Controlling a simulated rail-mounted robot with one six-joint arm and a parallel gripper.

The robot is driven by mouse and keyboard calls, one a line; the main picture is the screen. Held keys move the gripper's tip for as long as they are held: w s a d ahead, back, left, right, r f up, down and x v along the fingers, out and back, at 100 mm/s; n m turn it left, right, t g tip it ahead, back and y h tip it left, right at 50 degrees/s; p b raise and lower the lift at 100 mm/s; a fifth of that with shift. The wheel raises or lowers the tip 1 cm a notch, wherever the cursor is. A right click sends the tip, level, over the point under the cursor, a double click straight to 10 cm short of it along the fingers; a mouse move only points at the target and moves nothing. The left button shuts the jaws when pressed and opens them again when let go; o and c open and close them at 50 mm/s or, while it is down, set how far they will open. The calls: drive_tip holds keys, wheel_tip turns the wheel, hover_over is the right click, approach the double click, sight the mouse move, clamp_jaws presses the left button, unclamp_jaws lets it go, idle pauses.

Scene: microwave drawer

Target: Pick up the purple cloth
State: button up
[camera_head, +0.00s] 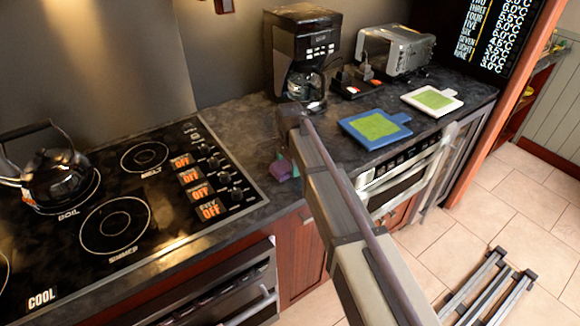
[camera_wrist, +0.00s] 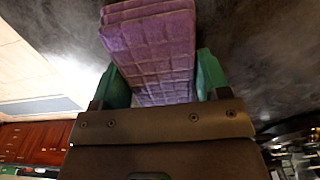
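The purple cloth (camera_wrist: 150,45) is a thick, folded, quilted bundle in the wrist view, lying between the two green fingers of my gripper (camera_wrist: 163,78). The fingers stand apart, one at each side of it, and the cloth nearly fills the gap. I cannot tell whether they press on it. In the head view, a small part of the purple cloth (camera_head: 279,170) shows at the front of the counter, right of the stove. My arm hides most of my gripper and the cloth there.
The stove (camera_head: 123,216) with a kettle (camera_head: 53,165) is at left. A coffee maker (camera_head: 300,55) and a toaster (camera_head: 395,50) stand at the back. A blue board (camera_head: 397,119) and a white board (camera_head: 455,100) bear green cloths on the counter (camera_head: 243,130).

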drive_tip(key=c, duration=0.3)
drive_tip(key=shift+c, duration=0.2)
wheel_tip(320, 180, up, 10)
drive_tip(key=p, duration=1)
drive_tip(key=shift+r, duration=0.15)
drive_tip(key=o, duration=0.4)
drive_tip(key=shift+f, duration=0.2)
drive_tip(key=c, duration=0.3)
drive_tip(key=shift+d, duration=0.1)
